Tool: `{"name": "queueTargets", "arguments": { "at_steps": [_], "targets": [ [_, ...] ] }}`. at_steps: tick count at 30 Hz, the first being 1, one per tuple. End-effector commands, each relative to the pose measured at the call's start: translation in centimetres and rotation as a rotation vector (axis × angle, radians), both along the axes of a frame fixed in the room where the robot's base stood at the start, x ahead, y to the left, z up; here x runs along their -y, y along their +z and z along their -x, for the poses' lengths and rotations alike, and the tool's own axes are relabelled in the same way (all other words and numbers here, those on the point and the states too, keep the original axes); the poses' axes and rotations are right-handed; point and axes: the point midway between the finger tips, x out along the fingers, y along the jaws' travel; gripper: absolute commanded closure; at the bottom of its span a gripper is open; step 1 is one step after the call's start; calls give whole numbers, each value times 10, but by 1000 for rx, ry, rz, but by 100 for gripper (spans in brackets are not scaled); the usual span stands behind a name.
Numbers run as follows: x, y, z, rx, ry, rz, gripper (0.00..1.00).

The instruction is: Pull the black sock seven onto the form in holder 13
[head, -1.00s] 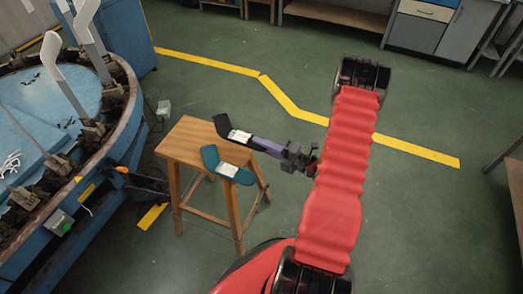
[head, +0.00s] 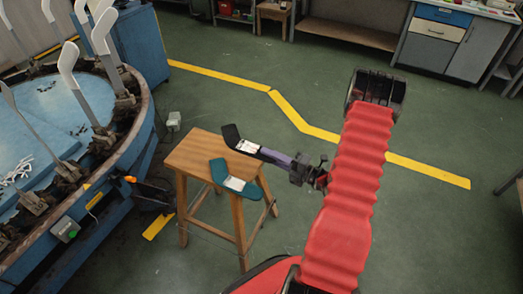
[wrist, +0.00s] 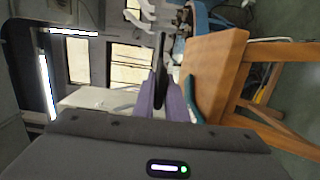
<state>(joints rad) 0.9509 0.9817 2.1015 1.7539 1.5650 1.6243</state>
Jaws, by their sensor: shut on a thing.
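My gripper (head: 262,153) has purple fingers shut on the black sock (head: 231,134), which has a white label. It holds the sock by one end, beside or above the wooden stool's far edge. In the wrist view, the black sock (wrist: 160,62) shows edge-on as a thin dark strip between the fingers (wrist: 163,96). Several pale upright forms (head: 68,65) stand in holders (head: 103,138) around the rim of the round blue machine at left. I cannot read any holder numbers, so I cannot tell which is holder 13.
A teal sock (head: 236,184) with a white label lies on the wooden stool (head: 193,158). The blue machine's rim (head: 137,128) stands left of the stool, with a gap of floor between. Cabinets (head: 435,38) line the back wall. Green floor is clear beyond the stool.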

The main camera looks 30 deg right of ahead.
Motion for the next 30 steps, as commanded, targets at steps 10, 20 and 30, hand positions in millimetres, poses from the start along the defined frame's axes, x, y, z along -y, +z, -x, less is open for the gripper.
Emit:
{"name": "queueTargets", "arguments": {
  "at_steps": [10,20,30],
  "targets": [
    [-2,48,8,-109,227,-9,100],
    [2,89,34,-296,571,10,100],
    [22,118,70,-508,989,119,100]
  ]
}}
